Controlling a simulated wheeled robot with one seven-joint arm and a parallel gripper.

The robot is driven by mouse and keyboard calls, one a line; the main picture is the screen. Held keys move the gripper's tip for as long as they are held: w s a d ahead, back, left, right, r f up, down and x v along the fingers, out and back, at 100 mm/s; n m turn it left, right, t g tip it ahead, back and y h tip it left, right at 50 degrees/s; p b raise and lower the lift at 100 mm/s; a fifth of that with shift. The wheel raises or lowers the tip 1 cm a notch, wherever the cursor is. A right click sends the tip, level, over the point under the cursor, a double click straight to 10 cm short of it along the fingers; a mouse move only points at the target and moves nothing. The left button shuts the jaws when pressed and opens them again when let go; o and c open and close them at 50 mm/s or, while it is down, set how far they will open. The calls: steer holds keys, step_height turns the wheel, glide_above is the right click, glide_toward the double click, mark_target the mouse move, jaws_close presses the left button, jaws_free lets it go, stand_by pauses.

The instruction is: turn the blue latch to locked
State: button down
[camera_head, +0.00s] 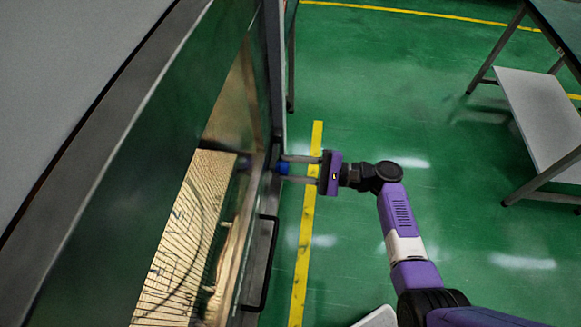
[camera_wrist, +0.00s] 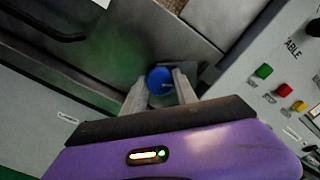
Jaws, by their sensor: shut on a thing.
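The blue latch (camera_wrist: 160,80) is a round blue knob on the metal front of the generator cabinet. In the wrist view it sits between the two fingers of my gripper (camera_wrist: 159,90), and the fingers are shut on it. In the head view the blue latch (camera_head: 283,168) shows as a small blue spot at the cabinet edge, between the fingertips of my gripper (camera_head: 285,169). The fingers hide part of the latch's sides. I cannot tell from these views which way the latch is turned.
A black bar handle (camera_head: 265,265) stands out from the cabinet front beside the latch. A panel carries a green button (camera_wrist: 263,71), a red button (camera_wrist: 284,90) and a yellow button (camera_wrist: 299,106). A table (camera_head: 540,110) stands at the right. Green floor between is clear.

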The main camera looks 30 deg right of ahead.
steer(key=c, duration=1)
jaws_free()
steer(key=shift+o, duration=0.2)
steer(key=b+v, duration=0.1)
steer(key=v, duration=0.6)
steer(key=shift+s+d, duration=0.25)
steer(key=shift+d, duration=0.05)
